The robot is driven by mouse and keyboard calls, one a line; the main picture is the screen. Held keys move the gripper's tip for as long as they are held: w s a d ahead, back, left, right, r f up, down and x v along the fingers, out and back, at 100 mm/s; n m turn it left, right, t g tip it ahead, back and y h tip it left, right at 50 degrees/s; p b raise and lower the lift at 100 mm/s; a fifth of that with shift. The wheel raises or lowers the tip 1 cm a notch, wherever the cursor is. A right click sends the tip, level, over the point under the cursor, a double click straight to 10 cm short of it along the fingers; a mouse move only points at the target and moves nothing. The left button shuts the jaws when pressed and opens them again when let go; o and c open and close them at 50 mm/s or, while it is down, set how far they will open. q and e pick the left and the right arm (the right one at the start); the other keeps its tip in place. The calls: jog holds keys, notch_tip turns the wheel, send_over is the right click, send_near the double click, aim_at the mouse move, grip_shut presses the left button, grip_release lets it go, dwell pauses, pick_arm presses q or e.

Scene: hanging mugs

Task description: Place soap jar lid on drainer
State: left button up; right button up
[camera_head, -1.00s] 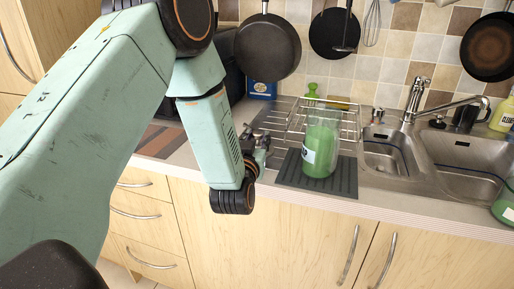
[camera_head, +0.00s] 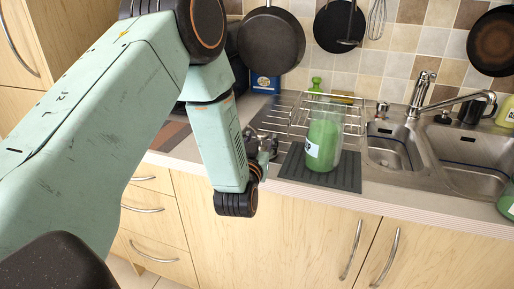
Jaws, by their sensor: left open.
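A clear soap jar (camera_head: 323,146) holding green soap, with a white label, stands upright on a dark ribbed mat (camera_head: 345,180) on the counter. The wire drainer rack (camera_head: 297,124) is behind and left of it. A small green knobbed piece (camera_head: 316,85), which may be the jar lid, shows behind the rack; I cannot tell what it rests on. My left gripper (camera_head: 268,147) is open, left of the jar and near the rack's front left. My wrist hides part of it, and I see nothing held in it. My right gripper is out of view.
A double steel sink (camera_head: 392,157) with a tap (camera_head: 422,90) lies to the right. Pans, including a large one (camera_head: 272,42), hang on the tiled wall. A blue box (camera_head: 264,84) stands behind. A green bottle (camera_head: 507,204) is at the right edge.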

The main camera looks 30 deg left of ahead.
pick_arm(q)
jog(key=v, duration=1.1)
jog(key=s+d+f+m+g+h, duration=0.15)
jog(key=s+f+g, duration=0.3)
jog(key=f, duration=0.45)
jog(key=s+d+f+g+h, duration=0.25)
jog(key=s+f, duration=0.25)
jog(key=f, duration=0.4)
jog(key=s+d+f+m+g+h, duration=0.1)
jog(key=s+f+g, duration=0.4)
jog(key=s, duration=0.5)
jog(key=s+d+f+m+g+h, duration=0.1)
jog(key=s+d+f+g, duration=0.2)
jog(key=s, duration=0.8)
notch_tip(320, 180, down, 3)
jog(key=shift+r+g, duration=0.15)
jog(key=shift+g, duration=0.85)
